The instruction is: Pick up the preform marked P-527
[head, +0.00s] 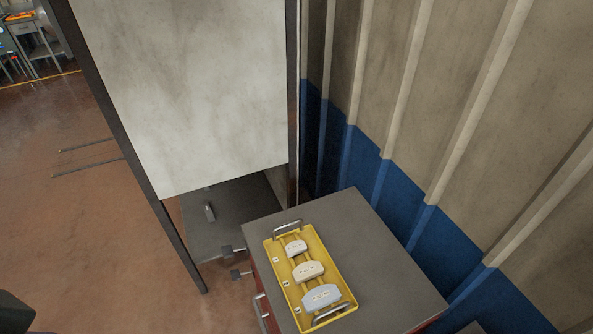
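Three pale, block-shaped preforms lie in a row in a yellow tray (270,262) on a grey-topped cabinet in the head view. The small whitish preform (296,247) is at the far end. A mid-sized beige preform (308,271) is in the middle. The largest, a bluish-grey preform (321,297), is at the near end. Each seems to carry small lettering, but it is too small to read, so I cannot tell which is P-527. Neither of my grippers is in view.
The cabinet top (378,258) is bare right of the tray. The tray has a metal handle (287,229) at each end. A tall pale panel (190,90) stands behind on the left. A corrugated wall (450,130) closes the right side. Open floor (75,220) lies left.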

